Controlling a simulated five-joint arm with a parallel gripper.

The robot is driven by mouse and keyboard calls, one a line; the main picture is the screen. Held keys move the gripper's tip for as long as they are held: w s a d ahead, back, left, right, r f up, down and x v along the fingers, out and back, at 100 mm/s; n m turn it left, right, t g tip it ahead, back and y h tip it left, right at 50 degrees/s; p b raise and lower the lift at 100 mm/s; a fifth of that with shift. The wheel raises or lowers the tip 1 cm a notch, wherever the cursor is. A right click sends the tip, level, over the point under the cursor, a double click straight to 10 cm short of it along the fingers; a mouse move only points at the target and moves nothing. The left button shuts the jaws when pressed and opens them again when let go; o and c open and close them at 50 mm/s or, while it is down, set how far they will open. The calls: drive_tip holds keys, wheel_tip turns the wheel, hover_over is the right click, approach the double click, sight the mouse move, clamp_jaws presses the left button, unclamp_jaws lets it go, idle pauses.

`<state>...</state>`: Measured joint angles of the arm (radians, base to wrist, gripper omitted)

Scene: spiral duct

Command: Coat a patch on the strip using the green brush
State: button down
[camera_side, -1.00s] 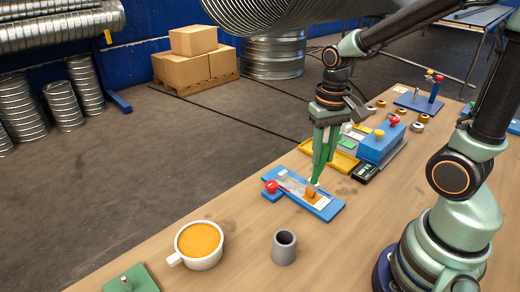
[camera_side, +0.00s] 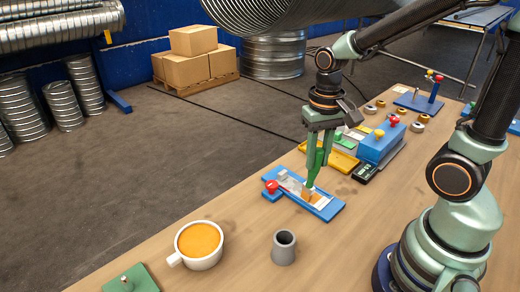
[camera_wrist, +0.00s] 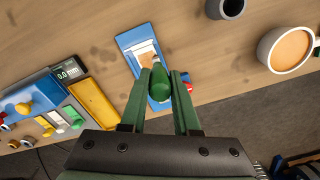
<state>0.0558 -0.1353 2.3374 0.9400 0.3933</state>
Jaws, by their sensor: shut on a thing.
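My gripper (camera_side: 318,165) is shut on the green brush (camera_side: 314,172), which points down with its tip at the strip. In the wrist view the green brush (camera_wrist: 160,82) sits between the two fingers of my gripper (camera_wrist: 162,85). The pale strip (camera_side: 290,183) lies in a blue holder (camera_side: 328,212) with a red knob (camera_side: 271,186) at its left end. An orange-brown patch (camera_side: 319,201) shows on the strip beside the brush tip. The strip (camera_wrist: 146,50) also shows in the wrist view. Whether the bristles touch it I cannot tell.
A white cup of orange liquid (camera_side: 199,240) and a grey cylinder (camera_side: 284,247) stand in front of the holder. A yellow tray (camera_side: 343,162), a blue block device (camera_side: 380,145) and a small dark display (camera_side: 364,173) lie behind it. A green plate (camera_side: 130,280) is at front left.

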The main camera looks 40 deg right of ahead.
drive_tip(key=shift+a+r, duration=0.2)
drive_tip(key=shift+r, duration=3.85)
